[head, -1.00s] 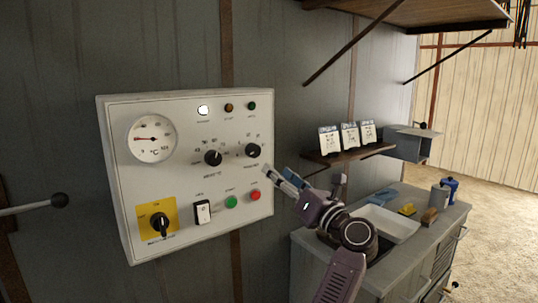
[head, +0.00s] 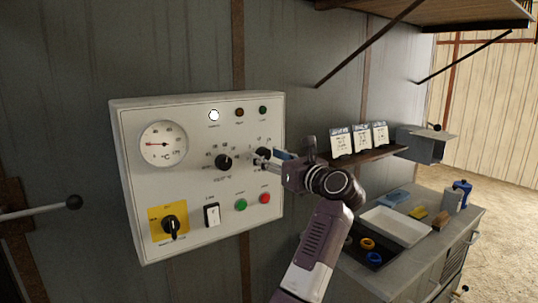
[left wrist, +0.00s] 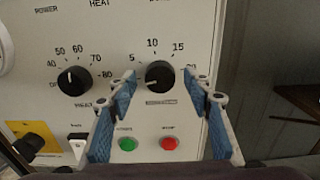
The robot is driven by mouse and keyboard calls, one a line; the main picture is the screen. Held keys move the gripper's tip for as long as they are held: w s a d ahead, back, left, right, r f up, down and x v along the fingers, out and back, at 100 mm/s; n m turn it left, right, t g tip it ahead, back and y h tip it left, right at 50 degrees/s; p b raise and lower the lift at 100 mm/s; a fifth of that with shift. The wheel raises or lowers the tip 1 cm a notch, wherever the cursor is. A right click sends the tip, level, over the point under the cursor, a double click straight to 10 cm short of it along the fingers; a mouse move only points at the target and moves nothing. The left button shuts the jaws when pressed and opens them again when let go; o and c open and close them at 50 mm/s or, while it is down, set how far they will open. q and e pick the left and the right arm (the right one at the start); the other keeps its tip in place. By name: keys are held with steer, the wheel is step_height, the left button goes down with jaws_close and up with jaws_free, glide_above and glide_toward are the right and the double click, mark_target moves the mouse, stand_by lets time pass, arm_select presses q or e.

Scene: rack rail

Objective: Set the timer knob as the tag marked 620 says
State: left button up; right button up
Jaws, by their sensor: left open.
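The timer knob (left wrist: 159,75) is the black right-hand knob on the white control panel (head: 132,195), with a scale of 5, 10, 15 around it. Its pale mark appears to point left and slightly down. My left gripper (left wrist: 160,79) is open, its blue-padded fingers to the left and right of the knob in the left wrist view; I cannot tell whether they touch it. In the head view this gripper (head: 268,157) partly hides the knob. Three white tags (head: 361,139) stand on a small shelf; their writing is too small to read. My right gripper is out of view.
The heat knob (left wrist: 74,81) sits left of the timer knob. Green (left wrist: 127,144) and red (left wrist: 170,143) buttons lie below. A yellow-backed rotary switch (head: 171,224) and a white rocker switch (head: 212,214) are lower left. A bench with a white tray (head: 397,226) stands at right.

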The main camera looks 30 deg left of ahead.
arm_select(q)
steer(key=c, duration=1.1)
steer(key=shift+c, duration=0.2)
steer(key=shift+m, duration=0.4)
steer(key=m+p, duration=0.1)
steer(key=m, duration=0.2)
steer(key=shift+d+m, duration=0.1)
steer(key=shift+m, duration=0.2)
steer(key=shift+m+p, duration=1.3)
steer(key=shift+m, duration=0.9)
steer(key=o, duration=1.1)
